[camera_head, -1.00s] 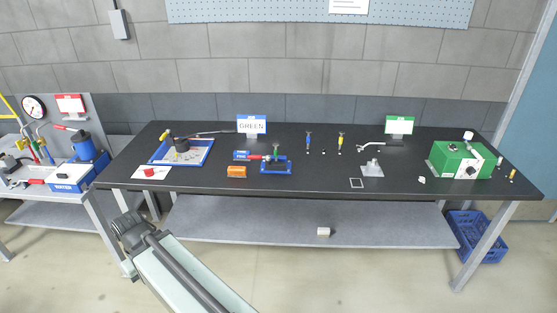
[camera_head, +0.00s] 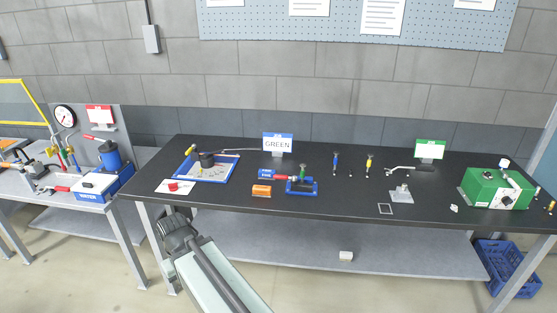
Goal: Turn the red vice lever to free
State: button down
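A small blue vice-like fixture (camera_head: 301,189) with a green-topped post stands on the black workbench near its middle. A red bar (camera_head: 281,178), possibly the vice lever, lies at its left side, beside a blue block (camera_head: 265,174). At this size I cannot tell the lever's setting. My arm comes up from the bottom of the picture and ends in view at a dark joint in front of the bench's left end. No gripper fingers can be made out. The arm is well apart from the fixture.
On the black workbench (camera_head: 340,209) are a blue tray (camera_head: 234,175), an orange block (camera_head: 262,190), a grey stand (camera_head: 401,195) and a green box (camera_head: 490,188). A second bench with a blue cylinder (camera_head: 109,154) is at left. Bare floor lies in front.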

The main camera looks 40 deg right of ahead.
aim_at(294, 179)
jog(key=z, duration=0.35)
jog(key=i, duration=2.05)
jog(key=u, duration=0.4)
jog(key=k, duration=0.9)
jog(key=u, duration=0.15)
jog(key=i, duration=0.95)
jog(key=z, duration=0.1)
